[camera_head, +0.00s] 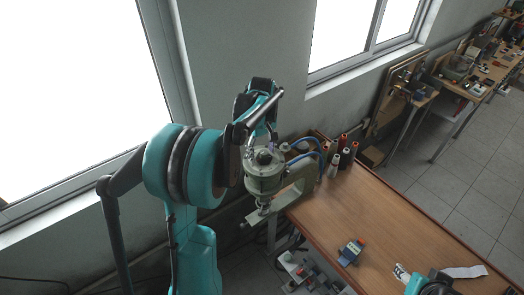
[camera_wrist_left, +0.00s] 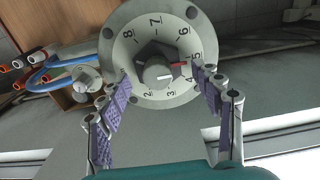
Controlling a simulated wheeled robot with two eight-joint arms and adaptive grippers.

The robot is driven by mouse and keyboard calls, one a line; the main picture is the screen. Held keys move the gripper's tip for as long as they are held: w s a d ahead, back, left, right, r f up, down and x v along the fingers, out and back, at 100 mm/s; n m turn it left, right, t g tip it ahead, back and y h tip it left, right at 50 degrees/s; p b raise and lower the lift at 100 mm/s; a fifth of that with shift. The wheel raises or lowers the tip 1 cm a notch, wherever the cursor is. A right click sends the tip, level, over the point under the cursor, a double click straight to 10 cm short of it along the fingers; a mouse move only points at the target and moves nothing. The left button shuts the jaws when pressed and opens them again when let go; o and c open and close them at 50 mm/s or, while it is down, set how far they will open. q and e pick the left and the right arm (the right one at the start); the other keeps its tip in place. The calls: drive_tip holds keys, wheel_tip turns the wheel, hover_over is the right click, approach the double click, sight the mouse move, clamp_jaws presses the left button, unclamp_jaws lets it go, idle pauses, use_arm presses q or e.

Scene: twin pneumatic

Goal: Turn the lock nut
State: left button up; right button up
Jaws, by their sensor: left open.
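The pneumatic press (camera_head: 264,178) is a pale green machine at the left end of the wooden table. In the left wrist view its round grey dial (camera_wrist_left: 125,62) shows numbers from 2 to 8. A dark, angular nut (camera_wrist_left: 172,54) with a red mark sits at the dial's middle, around or behind a light grey knob (camera_wrist_left: 156,74). My left gripper (camera_wrist_left: 163,92) is open, with its purple-padded fingers either side of the knob and nut, apart from them. In the head view my left gripper (camera_head: 262,138) is over the press top, which it partly hides.
Thread spools (camera_head: 345,154) and blue hoses (camera_head: 308,146) are close beside the press. A small blue device (camera_head: 350,252) lies on the wooden table (camera_head: 375,212), whose middle is clear. The window wall is behind my left arm.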

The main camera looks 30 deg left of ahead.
use_arm(q)
drive_tip(key=c, duration=1.2)
drive_tip(key=shift+o, duration=0.2)
drive_tip(key=m+b, duration=0.1)
drive_tip(key=m, duration=0.1)
drive_tip(key=shift+w+f+m+b, duration=0.1)
drive_tip(key=shift+w+m+b, duration=0.05)
drive_tip(key=shift+m+b, duration=0.2)
drive_tip(key=m+b, duration=0.1)
drive_tip(key=m, duration=0.2)
drive_tip(key=shift+w+d, duration=0.1)
drive_tip(key=shift+d, duration=0.05)
drive_tip(key=m+b, duration=0.1)
drive_tip(key=m, duration=0.2)
drive_tip(key=shift+w+d, duration=0.1)
drive_tip(key=shift+d, duration=0.05)
drive_tip(key=shift+d+m+b, duration=0.15)
drive_tip(key=shift+m+b, duration=0.35)
drive_tip(key=shift+m, duration=1.15)
